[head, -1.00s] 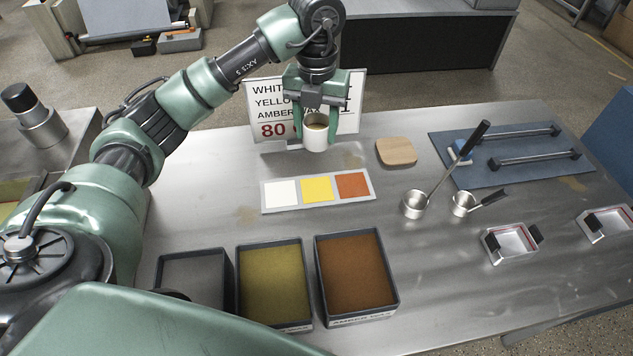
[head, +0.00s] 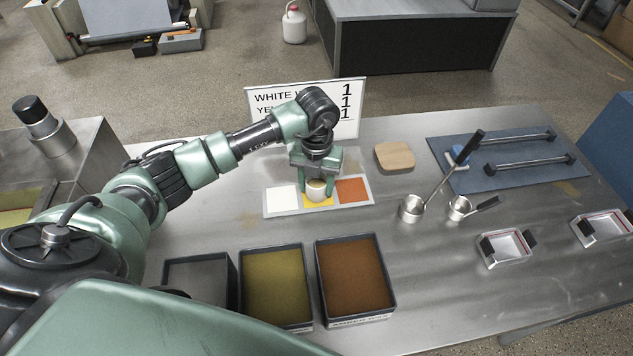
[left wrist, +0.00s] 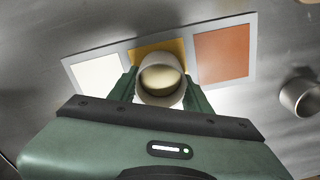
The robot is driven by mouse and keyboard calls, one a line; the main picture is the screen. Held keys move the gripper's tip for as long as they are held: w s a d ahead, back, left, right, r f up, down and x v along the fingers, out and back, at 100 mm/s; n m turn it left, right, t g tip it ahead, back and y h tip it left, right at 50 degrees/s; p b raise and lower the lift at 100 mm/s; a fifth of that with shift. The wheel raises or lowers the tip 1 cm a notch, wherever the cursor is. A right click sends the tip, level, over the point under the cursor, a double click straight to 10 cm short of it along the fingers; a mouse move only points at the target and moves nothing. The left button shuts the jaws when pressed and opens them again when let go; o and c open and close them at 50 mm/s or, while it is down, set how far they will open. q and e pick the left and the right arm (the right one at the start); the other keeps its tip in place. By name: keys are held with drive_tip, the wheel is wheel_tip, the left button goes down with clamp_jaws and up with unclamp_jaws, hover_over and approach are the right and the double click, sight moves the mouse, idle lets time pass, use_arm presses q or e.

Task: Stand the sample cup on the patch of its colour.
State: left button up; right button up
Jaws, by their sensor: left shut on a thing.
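The cup also shows between the fingers in the left wrist view (left wrist: 161,84), in front of the yellow patch (left wrist: 150,50). I cannot tell whether its base touches the card. The white patch (head: 283,198) lies to its left and the orange-brown patch (head: 352,190) to its right; both are bare. My right gripper is out of view.
Three wax trays, grey (head: 200,256), yellow (head: 246,292) and brown (head: 384,292), stand in front. A sign (head: 267,100) stands behind the card. The bench between card and trays is clear.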

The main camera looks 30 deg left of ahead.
use_arm(q)
drive_tip(key=shift+f, duration=0.1)
drive_tip(key=o, duration=1.3)
drive_tip(key=shift+o, duration=0.2)
drive_tip(key=shift+r, duration=0.45)
wheel_tip(320, 180, up, 11)
drive_tip(key=b, duration=0.3)
drive_tip(key=shift+r, duration=0.2)
